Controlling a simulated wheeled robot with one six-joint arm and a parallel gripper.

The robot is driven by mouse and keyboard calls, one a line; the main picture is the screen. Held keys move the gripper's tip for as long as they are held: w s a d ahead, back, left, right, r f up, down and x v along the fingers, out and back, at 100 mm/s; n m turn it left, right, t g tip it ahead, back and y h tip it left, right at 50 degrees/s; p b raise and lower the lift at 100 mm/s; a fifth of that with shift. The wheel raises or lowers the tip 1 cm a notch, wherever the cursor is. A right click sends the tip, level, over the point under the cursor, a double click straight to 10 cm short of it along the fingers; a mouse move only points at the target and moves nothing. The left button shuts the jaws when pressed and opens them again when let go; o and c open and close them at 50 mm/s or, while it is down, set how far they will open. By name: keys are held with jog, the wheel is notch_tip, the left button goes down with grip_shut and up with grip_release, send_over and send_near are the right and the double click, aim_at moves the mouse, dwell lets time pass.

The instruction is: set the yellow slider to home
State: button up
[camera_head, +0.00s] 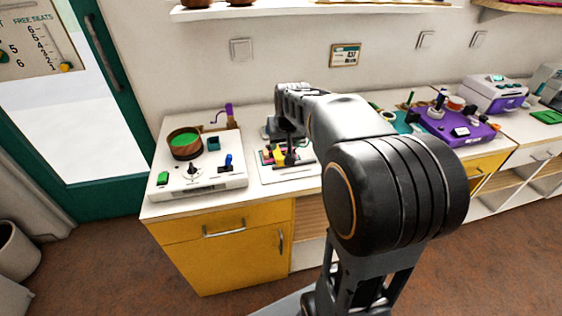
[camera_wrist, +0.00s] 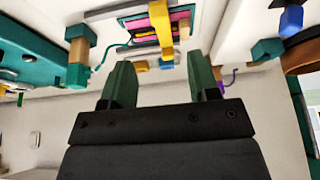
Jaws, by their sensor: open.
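A yellow slider piece (camera_head: 278,155) shows on the small white board (camera_head: 267,178) on the counter, partly hidden by my arm. In the wrist view a yellow bar (camera_wrist: 161,28) crosses a pink panel (camera_wrist: 140,27), with a blue piece (camera_wrist: 167,63) at its near end. My gripper (camera_wrist: 160,72) is open, its two green-grey fingers apart, with the yellow bar beyond the gap between them. I see nothing held, and I cannot tell whether the fingers touch the board. In the head view my gripper (camera_head: 288,155) is over this board, mostly dark and small.
A white board (camera_head: 215,183) with a brown-rimmed green bowl, knob and blue lever stands left of it. A purple device (camera_head: 450,128) stands right. A wall panel (camera_head: 25,62) marked FREE SEATS also has a yellow bead (camera_head: 66,66).

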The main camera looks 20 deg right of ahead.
aim_at(281, 158)
jog(key=b+x, duration=0.1)
jog(key=x, duration=1)
jog(key=shift+s, duration=0.15)
grip_shut()
